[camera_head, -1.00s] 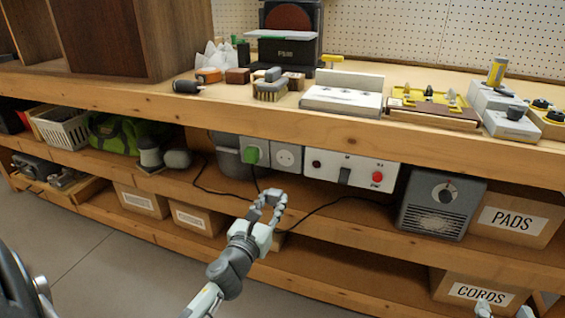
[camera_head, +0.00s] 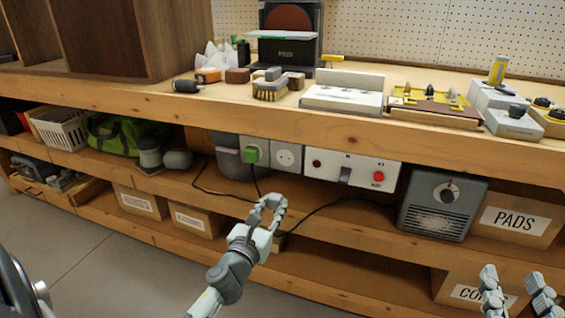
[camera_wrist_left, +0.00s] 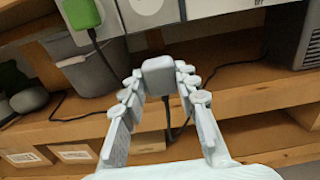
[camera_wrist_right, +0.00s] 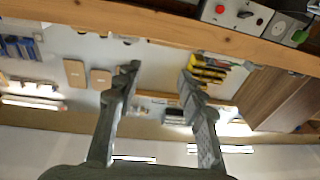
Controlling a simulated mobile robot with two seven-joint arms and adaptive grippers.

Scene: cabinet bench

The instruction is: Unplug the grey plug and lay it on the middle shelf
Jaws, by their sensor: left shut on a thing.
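My left gripper (camera_head: 276,202) is shut on the grey plug (camera_wrist_left: 159,75), clear of the sockets and in front of the middle shelf (camera_head: 222,187). In the left wrist view the plug sits between the fingertips, with its dark cord hanging below. The fingers mostly hide it in the head view. The white socket plate (camera_head: 287,157) beside the green plug (camera_head: 251,156) is empty. My right gripper (camera_head: 517,283) is open and empty at the lower right, and its spread fingers show in the right wrist view (camera_wrist_right: 160,78).
A white panel (camera_head: 328,171) with a red button hangs above the middle shelf. A grey heater-like box (camera_head: 438,207) and a PADS box (camera_head: 511,221) stand to its right. A green bag (camera_head: 118,134) lies at left. Dark cords run across the shelf.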

